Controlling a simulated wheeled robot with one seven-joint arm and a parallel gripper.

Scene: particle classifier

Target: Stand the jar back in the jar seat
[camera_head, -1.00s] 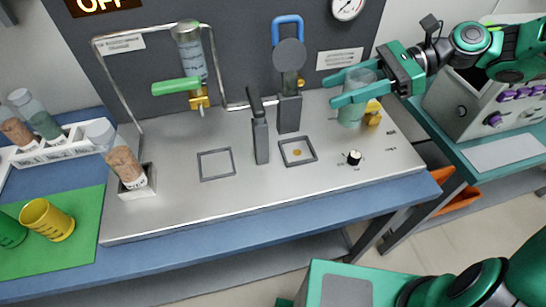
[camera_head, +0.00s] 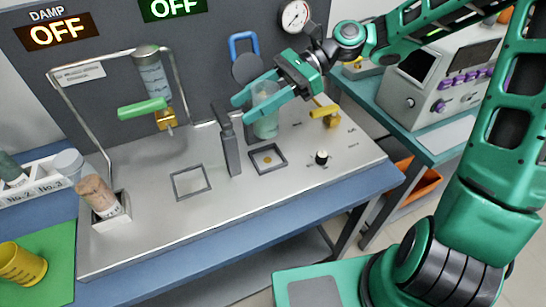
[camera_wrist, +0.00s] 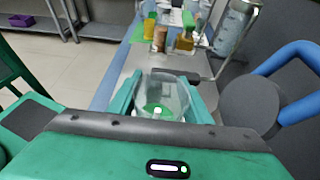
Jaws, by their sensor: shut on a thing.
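A clear jar with a pale green tint (camera_head: 266,124) is upright between the fingers of my gripper (camera_head: 243,108), which is shut on it. The wrist view also shows the jar (camera_wrist: 165,98) between the two green fingers, with something green inside or beneath it. In the head view the jar appears just behind or above a small square frame with an orange dot (camera_head: 284,163). A second, empty square frame (camera_head: 191,197) lies further left on the metal deck. Neither frame is labelled, so which is the jar seat is unclear. The gap under the jar cannot be judged.
A dark grey post (camera_head: 231,152) stands left of the jar. A blue handle (camera_head: 243,38) is behind. A brown-filled vial (camera_head: 95,192) stands at the deck's left.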

